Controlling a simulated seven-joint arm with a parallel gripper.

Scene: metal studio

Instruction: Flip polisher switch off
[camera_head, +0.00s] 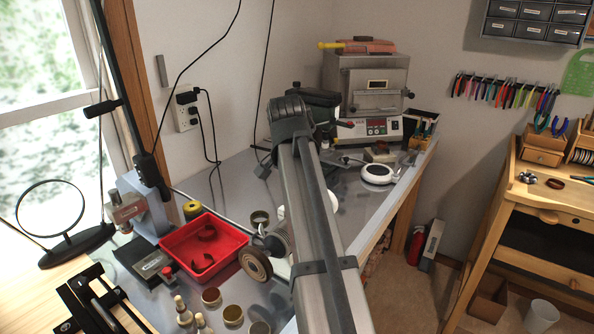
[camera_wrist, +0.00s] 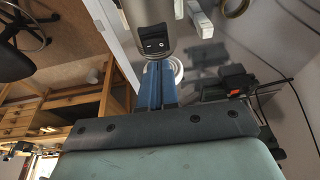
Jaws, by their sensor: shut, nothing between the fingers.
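The polisher shows in the wrist view as a rounded grey body (camera_wrist: 128,10) at the top. On it is a dark panel with a small switch (camera_wrist: 154,44) bearing white marks. My gripper (camera_wrist: 160,66) is shut and empty. Its blue fingers point at the polisher, with their tips just below the switch panel in the picture. I cannot tell whether they touch it or which way the switch is set. In the head view my arm covers most of the polisher; a brown polishing wheel (camera_head: 256,264) shows left of the arm. My gripper cannot be made out there.
A red tray (camera_head: 203,250) and several small jars stand left of my arm on the metal bench (camera_head: 235,180). A kiln (camera_head: 370,88) stands at the back, with a white round device (camera_head: 377,173) before it. A wooden bench (camera_head: 545,205) is at right.

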